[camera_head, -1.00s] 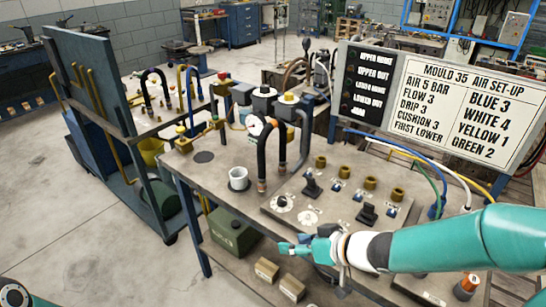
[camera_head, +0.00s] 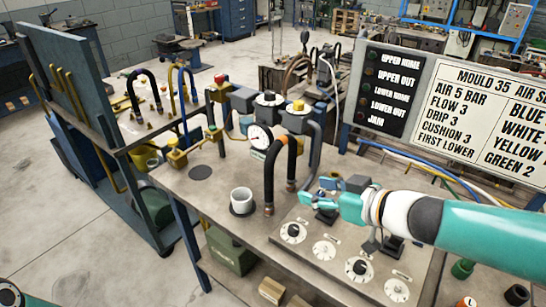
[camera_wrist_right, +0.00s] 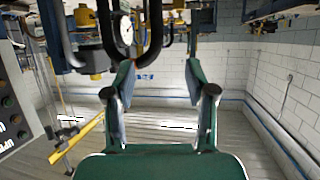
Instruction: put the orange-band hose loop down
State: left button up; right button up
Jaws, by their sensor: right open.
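Whether that is the same loop is unclear. My left gripper is out of view.
A gauge (camera_head: 260,138) and a grey hose (camera_head: 315,150) are close behind. A knob panel (camera_head: 323,250) lies in front. The set-up sign (camera_head: 480,110) rises at right.

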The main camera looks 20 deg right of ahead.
aim_at(272, 175)
jog(key=b+x, duration=0.4)
jog(key=x, duration=0.7)
jog(key=shift+w+r+b, duration=0.1)
jog(key=shift+w+b, duration=0.15)
jog(key=shift+b, duration=0.1)
jog(key=shift+d+b+x, duration=0.2)
jog(key=shift+b+x, duration=0.65)
jog(key=shift+x, duration=2.2)
jog(key=shift+w+r, duration=0.1)
grip_shut()
